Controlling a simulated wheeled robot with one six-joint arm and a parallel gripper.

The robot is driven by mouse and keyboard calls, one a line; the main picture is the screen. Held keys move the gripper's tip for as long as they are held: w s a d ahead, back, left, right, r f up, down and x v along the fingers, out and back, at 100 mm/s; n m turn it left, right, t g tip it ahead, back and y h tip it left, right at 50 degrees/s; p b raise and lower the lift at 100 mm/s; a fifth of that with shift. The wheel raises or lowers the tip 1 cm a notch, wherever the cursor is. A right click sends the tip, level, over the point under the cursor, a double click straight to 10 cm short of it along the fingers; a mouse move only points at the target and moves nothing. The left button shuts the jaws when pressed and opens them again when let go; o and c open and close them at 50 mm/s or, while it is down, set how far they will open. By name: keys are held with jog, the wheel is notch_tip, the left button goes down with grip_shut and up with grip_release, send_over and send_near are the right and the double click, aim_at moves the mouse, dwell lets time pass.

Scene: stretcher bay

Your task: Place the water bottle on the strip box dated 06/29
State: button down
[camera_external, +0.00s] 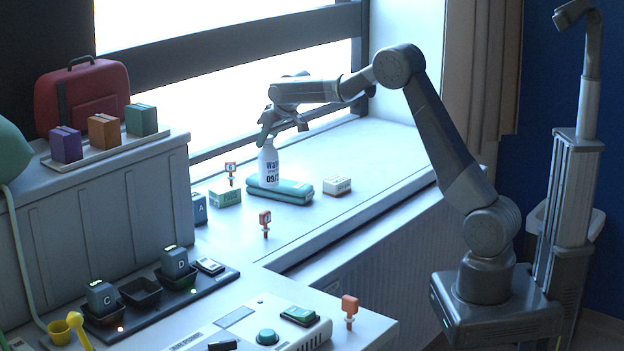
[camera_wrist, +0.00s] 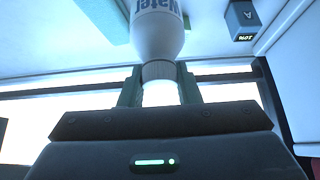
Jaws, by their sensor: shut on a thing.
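The white water bottle (camera_external: 269,164) is upright, with "Water" and a date starting 09/2 printed on it. My gripper (camera_external: 268,138) is shut on its neck from above. In the wrist view the bottle (camera_wrist: 157,32) fills the top middle, its neck between my fingers (camera_wrist: 160,85). Its base overlaps the folded teal pouch (camera_external: 295,193) on the sill; I cannot tell whether it touches. A green-topped box (camera_external: 225,198) lies left of the pouch and a cream box (camera_external: 337,186) lies right of it. Their printing is too small to read.
A dark block marked A (camera_external: 199,209) stands at the left; it also shows in the wrist view (camera_wrist: 242,20). Orange-headed tags (camera_external: 265,219) stand on the sill. A dark charger tray (camera_external: 225,284) holds blocks. The right sill is clear. The window is behind.

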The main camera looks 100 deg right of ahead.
jog(key=s+d+r+m+g+h, duration=0.1)
jog(key=s+d+r, duration=0.2)
jog(key=s+d, duration=0.6)
jog(key=s+d+r+m, duration=0.2)
jog(key=s+d, duration=0.3)
jog(key=s, duration=0.7)
notch_tip(320, 180, down, 9)
jog(key=s+p, duration=0.1)
jog(key=p, duration=0.1)
jog(key=shift+f, duration=0.2)
jog(key=shift+s, duration=0.1)
jog(key=shift+f, duration=0.2)
jog(key=c, duration=1.1)
grip_release()
jog(key=shift+o, duration=0.2)
jog(key=shift+r, duration=0.1)
